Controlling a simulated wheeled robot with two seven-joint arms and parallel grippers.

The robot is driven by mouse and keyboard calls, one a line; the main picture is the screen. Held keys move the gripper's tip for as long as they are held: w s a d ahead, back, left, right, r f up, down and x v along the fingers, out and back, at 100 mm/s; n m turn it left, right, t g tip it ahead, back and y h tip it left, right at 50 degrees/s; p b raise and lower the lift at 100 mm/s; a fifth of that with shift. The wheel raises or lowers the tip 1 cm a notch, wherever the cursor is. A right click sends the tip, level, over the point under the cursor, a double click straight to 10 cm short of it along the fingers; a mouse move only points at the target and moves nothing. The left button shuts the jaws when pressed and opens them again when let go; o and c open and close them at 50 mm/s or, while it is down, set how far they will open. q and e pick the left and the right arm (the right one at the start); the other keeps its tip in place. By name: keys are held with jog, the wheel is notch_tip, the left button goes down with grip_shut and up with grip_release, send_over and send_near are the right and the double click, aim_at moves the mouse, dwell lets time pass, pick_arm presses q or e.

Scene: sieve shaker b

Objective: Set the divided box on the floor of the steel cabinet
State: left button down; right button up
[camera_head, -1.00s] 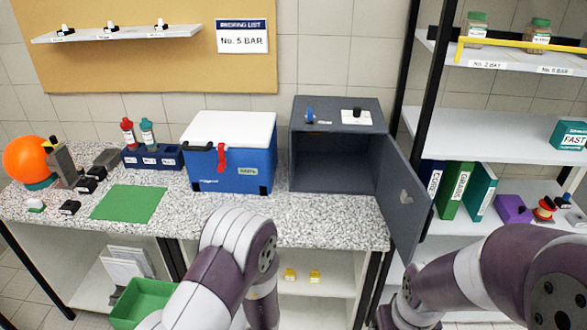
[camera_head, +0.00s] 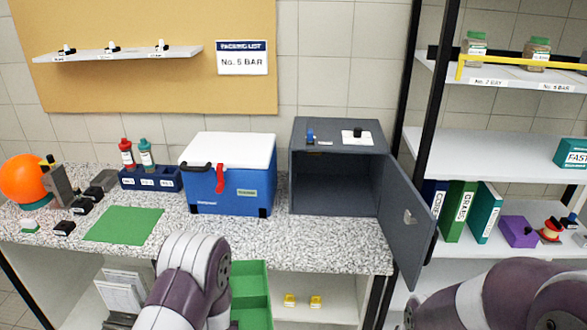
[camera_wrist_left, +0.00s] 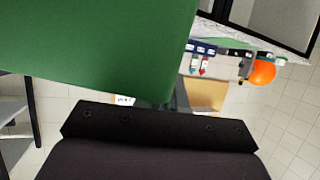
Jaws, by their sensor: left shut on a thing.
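The green divided box (camera_head: 252,285) is low in front of the counter in the head view, partly hidden by my left arm. At least two compartments show, and they look empty. Its green wall (camera_wrist_left: 95,45) fills the upper left of the left wrist view. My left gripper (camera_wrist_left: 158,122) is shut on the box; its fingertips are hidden. The steel cabinet (camera_head: 300,165) stands on the counter with its door (camera_head: 408,210) swung open to the right. Its inside looks empty. My right arm shows at bottom right, but its gripper is out of view.
A blue cooler (camera_head: 230,185) with a white lid stands directly left of the cabinet. The speckled counter (camera_head: 325,235) has a bare strip along its front. A shelf rack with binders (camera_head: 455,210) stands right of the open door.

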pick_arm(q)
jog(key=s+f+m+h+b, duration=0.1)
jog(key=f, duration=0.1)
jog(key=s+d+f+m+h, duration=0.1)
jog(key=f, duration=0.1)
jog(key=s+f+m+h+b, duration=0.1)
jog(key=shift+s+d+f+h+b, duration=0.3)
jog(key=shift+d+f+b, duration=0.05)
jog(key=shift+f, duration=0.05)
jog(key=a, duration=0.2)
jog(key=f+y+b, duration=0.1)
jog(key=shift+s+a+n, duration=0.25)
jog(key=shift+a+n, duration=0.15)
jog(key=shift+f, duration=0.1)
